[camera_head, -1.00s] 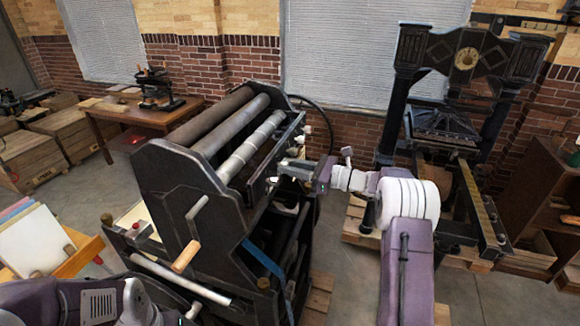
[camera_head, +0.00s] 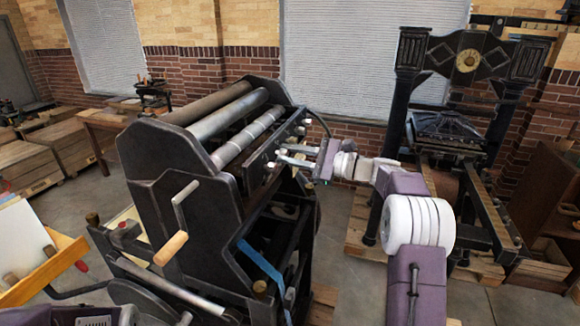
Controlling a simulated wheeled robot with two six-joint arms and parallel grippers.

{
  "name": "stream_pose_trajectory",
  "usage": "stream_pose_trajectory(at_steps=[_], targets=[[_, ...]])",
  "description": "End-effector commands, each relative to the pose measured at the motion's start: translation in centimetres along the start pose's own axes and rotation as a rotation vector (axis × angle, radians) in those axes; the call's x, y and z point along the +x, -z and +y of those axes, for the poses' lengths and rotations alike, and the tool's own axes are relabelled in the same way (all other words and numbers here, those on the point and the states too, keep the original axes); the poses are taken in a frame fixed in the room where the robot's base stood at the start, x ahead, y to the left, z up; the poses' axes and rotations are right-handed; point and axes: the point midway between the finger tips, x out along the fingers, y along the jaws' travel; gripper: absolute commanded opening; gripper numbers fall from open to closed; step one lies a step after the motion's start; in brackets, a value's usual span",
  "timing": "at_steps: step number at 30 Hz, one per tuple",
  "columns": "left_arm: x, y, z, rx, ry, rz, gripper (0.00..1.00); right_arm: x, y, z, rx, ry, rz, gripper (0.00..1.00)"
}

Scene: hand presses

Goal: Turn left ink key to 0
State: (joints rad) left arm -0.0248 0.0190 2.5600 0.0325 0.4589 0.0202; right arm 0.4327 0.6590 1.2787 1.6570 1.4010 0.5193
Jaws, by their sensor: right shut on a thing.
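The dark printing press (camera_head: 185,225) stands left of centre, with long rollers on top. A row of small pale ink keys runs along the right side of its ink trough. Other small knobs (camera_head: 301,131) show farther back, free of the gripper. My left gripper is not in view; only a bit of my left arm shows at the bottom left.
A side crank with a wooden handle (camera_head: 171,248) sticks out of the press's near side. A tall black hand press (camera_head: 450,130) stands on a pallet at the right. A wooden rack (camera_head: 45,270) with sheets is at the left. Open floor lies between the presses.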

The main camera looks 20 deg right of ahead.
Motion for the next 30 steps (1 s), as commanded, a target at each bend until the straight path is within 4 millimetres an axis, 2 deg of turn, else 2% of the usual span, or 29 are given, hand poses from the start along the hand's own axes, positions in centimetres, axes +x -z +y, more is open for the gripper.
stream_pose_trajectory(at_steps=[1,7,24,25,27,30], targets=[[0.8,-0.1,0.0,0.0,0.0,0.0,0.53,0.0,0.1,0.1,-0.026,0.004,-0.005,0.0],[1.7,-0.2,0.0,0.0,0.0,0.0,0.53,0.0,-0.1,-0.1,-0.096,0.005,-0.007,0.0],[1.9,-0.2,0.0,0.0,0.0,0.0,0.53,0.0,-0.3,-0.3,-0.13,0.006,-0.008,0.0],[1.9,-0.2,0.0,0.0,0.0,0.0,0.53,0.0,-0.3,-0.3,-0.13,0.006,-0.008,0.25],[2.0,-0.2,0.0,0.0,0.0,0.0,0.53,0.0,-0.3,-0.2,-0.129,0.005,-0.007,0.44],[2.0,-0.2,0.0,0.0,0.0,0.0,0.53,0.0,-0.2,-0.2,-0.128,0.004,-0.006,0.44]])
